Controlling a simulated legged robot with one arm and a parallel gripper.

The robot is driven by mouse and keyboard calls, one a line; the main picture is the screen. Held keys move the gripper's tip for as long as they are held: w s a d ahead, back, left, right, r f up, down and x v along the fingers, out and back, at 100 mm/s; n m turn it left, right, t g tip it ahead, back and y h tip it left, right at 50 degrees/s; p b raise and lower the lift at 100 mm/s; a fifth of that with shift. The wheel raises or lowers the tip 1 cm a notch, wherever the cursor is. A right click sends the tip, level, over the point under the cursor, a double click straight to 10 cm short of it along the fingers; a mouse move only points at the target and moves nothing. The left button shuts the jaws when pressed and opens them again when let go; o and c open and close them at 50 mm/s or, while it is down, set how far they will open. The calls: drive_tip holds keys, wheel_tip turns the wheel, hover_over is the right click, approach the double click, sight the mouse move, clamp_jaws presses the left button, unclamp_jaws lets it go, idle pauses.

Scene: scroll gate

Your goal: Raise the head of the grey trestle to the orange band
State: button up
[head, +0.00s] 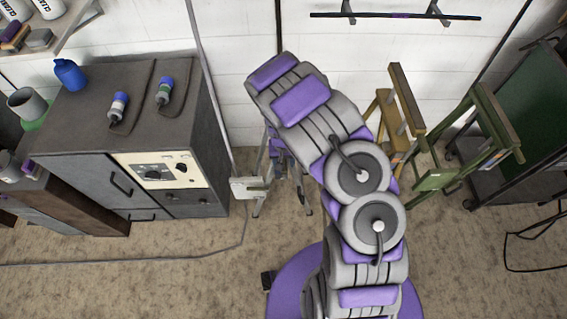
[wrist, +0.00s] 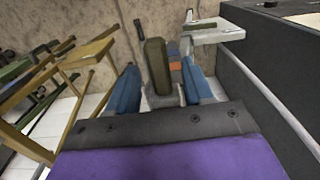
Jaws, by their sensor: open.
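A pale grey part also shows at the upper right of the wrist view (wrist: 213,35). My gripper (wrist: 158,67) is open, its two blue fingers on either side of a dark olive upright piece (wrist: 156,62). I cannot tell whether the fingers touch it. A small orange patch, perhaps the orange band (wrist: 175,69), shows just right of the olive piece, partly hidden.
A dark cabinet (head: 185,130) stands to the left. A yellow trestle (head: 406,100) and a green trestle (head: 493,115) stand to the right, with a dark green cart (head: 540,100) beyond. A cable (head: 150,259) runs across the floor. Open floor lies at the front left.

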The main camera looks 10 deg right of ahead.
drive_tip(key=shift+f, duration=0.6)
drive_tip(key=shift+c, duration=0.4)
clamp_jaws()
